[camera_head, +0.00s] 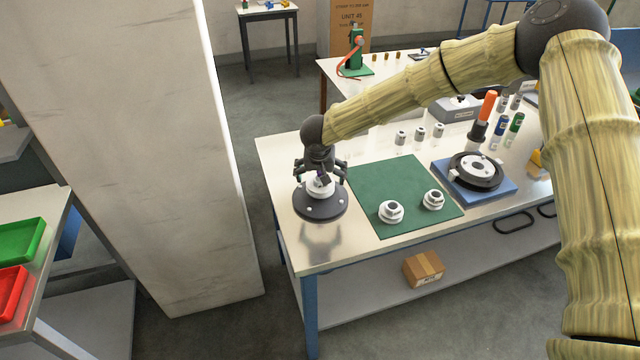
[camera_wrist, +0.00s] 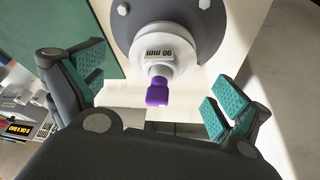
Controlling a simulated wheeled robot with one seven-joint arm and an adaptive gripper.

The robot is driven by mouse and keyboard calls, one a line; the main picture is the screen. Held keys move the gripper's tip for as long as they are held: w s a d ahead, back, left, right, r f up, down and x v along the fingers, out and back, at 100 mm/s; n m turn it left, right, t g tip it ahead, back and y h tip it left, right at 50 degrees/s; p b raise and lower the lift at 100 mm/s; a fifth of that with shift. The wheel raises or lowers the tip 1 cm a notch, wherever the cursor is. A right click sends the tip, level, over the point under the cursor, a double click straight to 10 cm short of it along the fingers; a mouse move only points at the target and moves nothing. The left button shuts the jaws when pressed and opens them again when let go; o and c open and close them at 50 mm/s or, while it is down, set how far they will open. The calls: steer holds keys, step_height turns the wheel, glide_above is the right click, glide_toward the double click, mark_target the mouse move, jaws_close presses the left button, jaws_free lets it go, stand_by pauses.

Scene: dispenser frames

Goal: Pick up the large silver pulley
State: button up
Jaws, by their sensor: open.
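My gripper (camera_head: 321,172) is open over the left end of the table, above a dark round base (camera_head: 320,207) that carries a silver-white stepped hub (camera_head: 319,189). In the wrist view my teal-padded fingers (camera_wrist: 165,85) stand apart on either side of a purple tip (camera_wrist: 157,93) that sticks out from the hub (camera_wrist: 155,52). The hub is marked "90 mm" and sits on the dark flange (camera_wrist: 205,25). I see no finger touching it. Two silver pulleys lie on the green mat: a larger left one (camera_head: 391,211) and a smaller right one (camera_head: 433,199).
The green mat (camera_head: 372,180) lies right of the dark base. A blue block (camera_head: 450,188) with a dark round fixture (camera_head: 476,171) is farther right. Several small cylinders (camera_head: 419,133) stand behind the mat. A white pillar (camera_head: 130,130) rises left of the table.

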steer(key=shift+p+x, duration=1)
steer(key=shift+x, duration=1.4)
steer(key=shift+w+a, duration=0.1)
steer(key=shift+a, duration=0.05)
steer(key=shift+r, duration=0.1)
steer(key=c, duration=1.4)
steer(key=shift+o, duration=0.2)
steer(key=shift+r, duration=0.1)
step_height(320, 180, up, 19)
steer(key=b, duration=0.3)
steer(key=shift+f+b, duration=0.25)
steer(key=shift+b, duration=0.05)
step_height(320, 180, up, 8)
steer(key=p, duration=0.9)
steer(key=shift+r+p, duration=0.75)
steer(key=shift+r, duration=0.3)
